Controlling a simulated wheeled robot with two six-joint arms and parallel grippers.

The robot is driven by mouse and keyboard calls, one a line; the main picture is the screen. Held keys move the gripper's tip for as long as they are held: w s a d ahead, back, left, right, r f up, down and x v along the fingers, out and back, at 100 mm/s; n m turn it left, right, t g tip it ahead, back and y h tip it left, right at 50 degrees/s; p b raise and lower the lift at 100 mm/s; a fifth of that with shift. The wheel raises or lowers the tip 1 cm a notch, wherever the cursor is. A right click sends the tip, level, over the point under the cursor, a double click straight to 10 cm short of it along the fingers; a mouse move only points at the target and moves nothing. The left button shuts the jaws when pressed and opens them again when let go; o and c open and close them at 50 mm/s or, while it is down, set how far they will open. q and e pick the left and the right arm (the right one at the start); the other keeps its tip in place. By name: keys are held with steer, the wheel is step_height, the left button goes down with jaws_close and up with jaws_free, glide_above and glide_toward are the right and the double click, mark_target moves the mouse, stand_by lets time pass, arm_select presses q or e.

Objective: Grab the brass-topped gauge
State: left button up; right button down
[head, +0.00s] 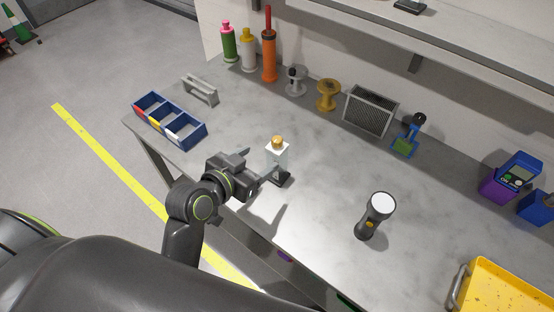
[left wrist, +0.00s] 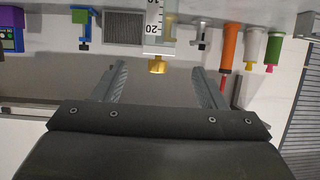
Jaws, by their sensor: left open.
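The brass-topped gauge (head: 277,158) is a white upright block with a brass cap, standing on a small dark base near the front edge of the workbench. It also shows upside down in the left wrist view (left wrist: 154,28), with scale marks and a "20" on its face. My left gripper (head: 266,170) is open and level beside the gauge, its fingers pointing at it. In the left wrist view the gauge lies in line with the gap between the fingers, with space on both sides. I cannot tell whether the fingertips reach past its near face. My right gripper is not in view.
A blue divided bin (head: 196,139) and a grey handle (head: 200,90) are at the left. Bottles, spools and a mesh box (head: 370,110) line the back. A yellow tray (head: 500,290) is at lower right.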

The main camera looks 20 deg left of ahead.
mark_target(271, 151)
arm_select(q)
steer(key=p+x, duration=0.1)
steer(key=x, duration=0.5)
steer(key=shift+w+d+f, duration=0.2)
steer(key=shift+w+f, duration=0.05)
steer(key=shift+w, duration=0.1)
steer(key=shift+f+p+x, duration=0.25)
steer(key=shift+p+x, duration=0.5)
steer(key=shift+x, duration=1.4)
steer(key=shift+s, duration=0.1)
jaws_close()
